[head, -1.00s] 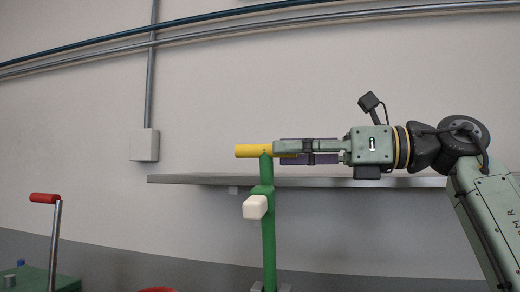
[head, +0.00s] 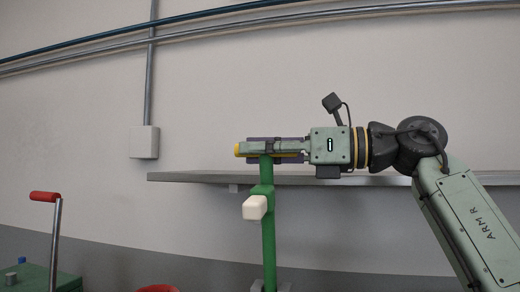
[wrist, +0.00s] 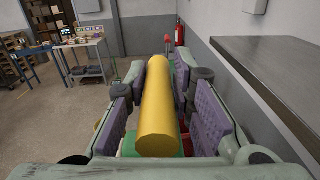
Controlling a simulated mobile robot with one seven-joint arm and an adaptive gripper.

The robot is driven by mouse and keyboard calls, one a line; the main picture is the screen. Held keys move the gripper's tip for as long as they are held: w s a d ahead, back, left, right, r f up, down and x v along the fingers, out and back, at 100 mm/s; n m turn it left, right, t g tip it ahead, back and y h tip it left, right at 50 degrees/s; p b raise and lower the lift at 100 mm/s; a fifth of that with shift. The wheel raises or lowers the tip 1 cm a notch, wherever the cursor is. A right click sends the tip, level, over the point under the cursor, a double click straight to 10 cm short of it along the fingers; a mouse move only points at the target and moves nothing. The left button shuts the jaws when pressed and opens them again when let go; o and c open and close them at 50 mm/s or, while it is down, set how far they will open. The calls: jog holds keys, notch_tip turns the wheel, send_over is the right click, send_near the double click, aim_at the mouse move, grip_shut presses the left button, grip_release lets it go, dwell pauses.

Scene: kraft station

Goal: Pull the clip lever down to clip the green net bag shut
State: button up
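The clip lever shows as a yellow bar (head: 238,151) at the top of a green post (head: 268,225). The bar lies about level. My gripper (head: 252,149) is at the bar, with its fingers alongside it and hiding most of it in the head view. In the wrist view the yellow bar (wrist: 158,120) runs lengthwise between my two purple finger pads. Gaps show on both sides, so the gripper looks open around the bar and not closed on it. A cream block (head: 255,207) sits on the post below. I cannot make out the green net bag.
A grey shelf (head: 400,180) runs along the wall behind my gripper and the post. A red-handled crank (head: 45,197) stands at the lower left. A red rim (head: 158,288) shows at the bottom. A work table (wrist: 75,45) stands far left in the wrist view.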

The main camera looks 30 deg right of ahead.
grip_shut()
dwell(0.3)
jog(key=shift+f, duration=0.1)
